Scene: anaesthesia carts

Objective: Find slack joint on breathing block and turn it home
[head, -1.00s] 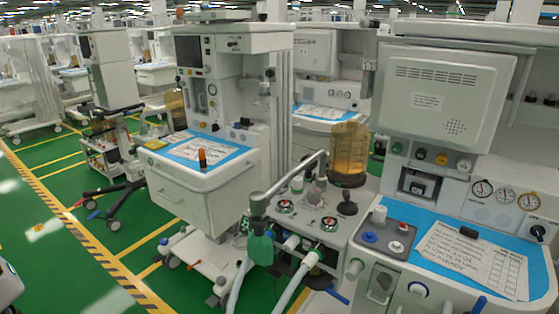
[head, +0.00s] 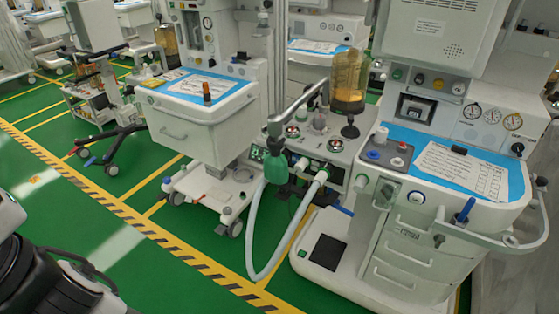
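The breathing block (head: 318,143) stands between two carts, right of centre in the head view. It carries an amber ribbed bellows canister (head: 349,82), round dials on top and a grey metal arm (head: 298,102). I cannot tell from here which joint is slack. A dark part of my own arm (head: 60,275) shows at the lower left; my gripper is not in view.
The right cart (head: 420,232) has a blue top, a printed sheet (head: 462,170) and a front rail. The left cart (head: 205,125) has a blue top with an amber bottle (head: 207,92). Green floor (head: 150,270) with a striped yellow-black line is clear at the front left.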

